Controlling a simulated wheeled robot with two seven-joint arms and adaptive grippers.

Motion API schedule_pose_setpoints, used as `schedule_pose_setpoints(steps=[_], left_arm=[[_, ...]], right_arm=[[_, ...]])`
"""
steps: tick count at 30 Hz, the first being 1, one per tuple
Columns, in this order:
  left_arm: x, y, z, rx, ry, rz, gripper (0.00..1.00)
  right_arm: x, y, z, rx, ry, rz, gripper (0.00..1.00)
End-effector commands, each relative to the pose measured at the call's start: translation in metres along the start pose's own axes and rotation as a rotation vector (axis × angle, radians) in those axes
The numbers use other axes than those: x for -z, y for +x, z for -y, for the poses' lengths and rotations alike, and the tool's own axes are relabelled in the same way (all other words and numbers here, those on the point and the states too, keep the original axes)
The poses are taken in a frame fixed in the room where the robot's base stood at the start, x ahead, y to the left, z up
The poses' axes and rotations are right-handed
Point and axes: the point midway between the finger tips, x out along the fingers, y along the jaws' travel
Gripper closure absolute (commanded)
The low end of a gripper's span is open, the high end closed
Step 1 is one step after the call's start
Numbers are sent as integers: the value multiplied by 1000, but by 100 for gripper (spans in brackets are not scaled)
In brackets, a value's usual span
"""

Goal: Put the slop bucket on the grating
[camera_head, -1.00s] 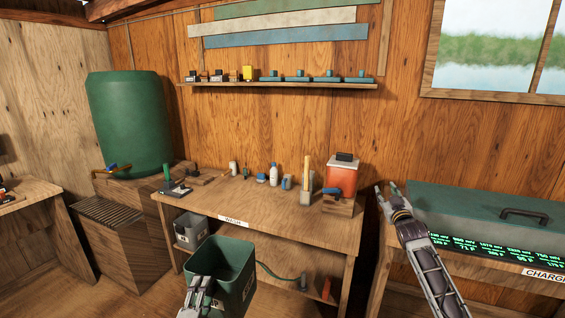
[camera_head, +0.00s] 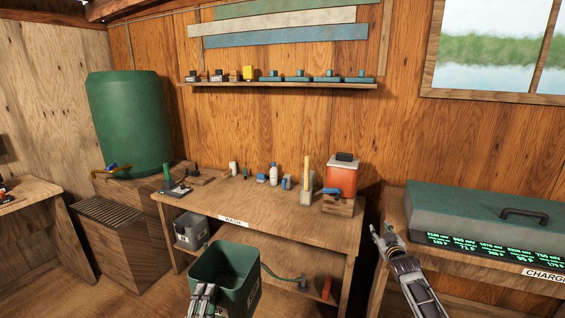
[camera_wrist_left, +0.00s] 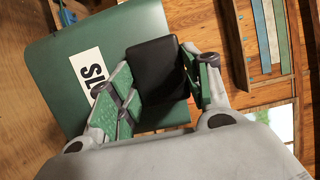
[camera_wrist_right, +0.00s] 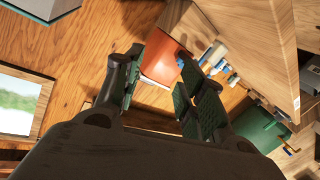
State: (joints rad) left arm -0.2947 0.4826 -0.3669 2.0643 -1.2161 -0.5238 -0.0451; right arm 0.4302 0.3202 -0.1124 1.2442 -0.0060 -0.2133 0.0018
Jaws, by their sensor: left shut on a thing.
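The slop bucket (camera_head: 238,282) is dark green and open-topped, in front of the bench at the bottom of the head view. My left gripper (camera_head: 203,292) is shut on its near side and holds it. In the left wrist view the bucket (camera_wrist_left: 50,70) shows a white label, partly covered by a finger, and a black piece (camera_wrist_left: 158,70) sits between the fingers. The grating (camera_head: 103,210) is a slatted top on the wooden box under the green barrel, left of the bucket; nothing lies on it. My right gripper (camera_head: 382,235) is open and empty, right of the bench.
The bench (camera_head: 265,217) carries small bottles, tools and a red container (camera_head: 342,180). A grey bin (camera_head: 190,230) and a green hose (camera_head: 283,275) are under it. The green barrel (camera_head: 128,125) stands behind the grating, its tap above it. A green case (camera_head: 480,215) lies at right.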

Motion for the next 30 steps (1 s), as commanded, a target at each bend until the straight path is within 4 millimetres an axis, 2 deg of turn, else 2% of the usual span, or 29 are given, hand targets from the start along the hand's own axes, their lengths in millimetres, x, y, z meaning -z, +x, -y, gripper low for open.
schedule_pose_setpoints(steps=[1,3,14,23,30], left_arm=[[0,0,2,3,0,0,100],[0,0,2,3,0,0,100],[0,0,2,3,0,0,100],[0,0,2,3,0,0,100],[0,0,2,3,0,0,100]], right_arm=[[-18,-3,7,8,1,25,60],[-40,-6,15,17,2,55,60],[-149,-36,55,63,9,209,60],[-237,-73,87,101,12,335,60],[-303,-111,111,131,14,436,60]])
